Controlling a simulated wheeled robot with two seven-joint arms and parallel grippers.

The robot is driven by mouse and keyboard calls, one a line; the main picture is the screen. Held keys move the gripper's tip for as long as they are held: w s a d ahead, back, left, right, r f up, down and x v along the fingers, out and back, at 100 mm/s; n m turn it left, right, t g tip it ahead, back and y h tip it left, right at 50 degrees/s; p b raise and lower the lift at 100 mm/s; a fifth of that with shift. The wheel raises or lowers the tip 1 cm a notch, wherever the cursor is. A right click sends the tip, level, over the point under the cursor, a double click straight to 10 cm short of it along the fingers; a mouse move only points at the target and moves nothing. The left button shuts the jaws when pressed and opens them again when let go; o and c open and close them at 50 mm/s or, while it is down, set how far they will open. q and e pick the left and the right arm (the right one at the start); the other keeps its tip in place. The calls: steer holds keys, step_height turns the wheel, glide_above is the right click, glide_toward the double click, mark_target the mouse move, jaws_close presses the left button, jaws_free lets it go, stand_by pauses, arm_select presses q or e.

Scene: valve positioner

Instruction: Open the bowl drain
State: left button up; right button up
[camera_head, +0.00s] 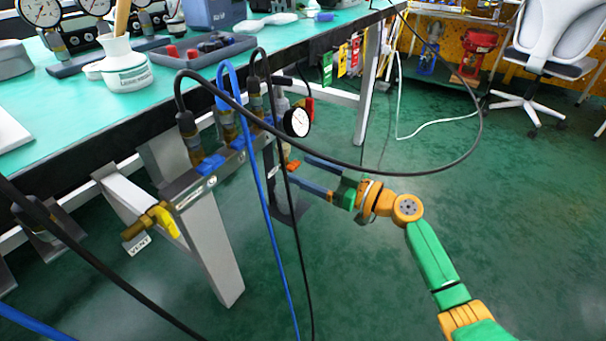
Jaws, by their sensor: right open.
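My right gripper (298,169) reaches in from the right, below the table edge. Its two blue-grey fingers are apart and point left toward the manifold. A small orange part (292,164) shows close to the fingertips, below the round white gauge (296,122). I cannot tell whether the fingers touch it, or whether it is the bowl drain. The bowl itself is not clearly seen behind hoses and fittings. A yellow-handled valve (163,219) with a VENT tag (138,244) sits at the manifold's left end. My left gripper is not in view.
The grey manifold (203,182) carries several fittings. A blue hose (262,190) and black hoses (440,160) loop in front of it and near my right arm. The green-topped table (300,40) stands above. Open green floor (400,260) lies to the right.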

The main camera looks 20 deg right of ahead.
steer(key=shift+w+a, duration=0.3)
steer(key=shift+w, duration=0.15)
steer(key=shift+c, duration=0.2)
jaws_close()
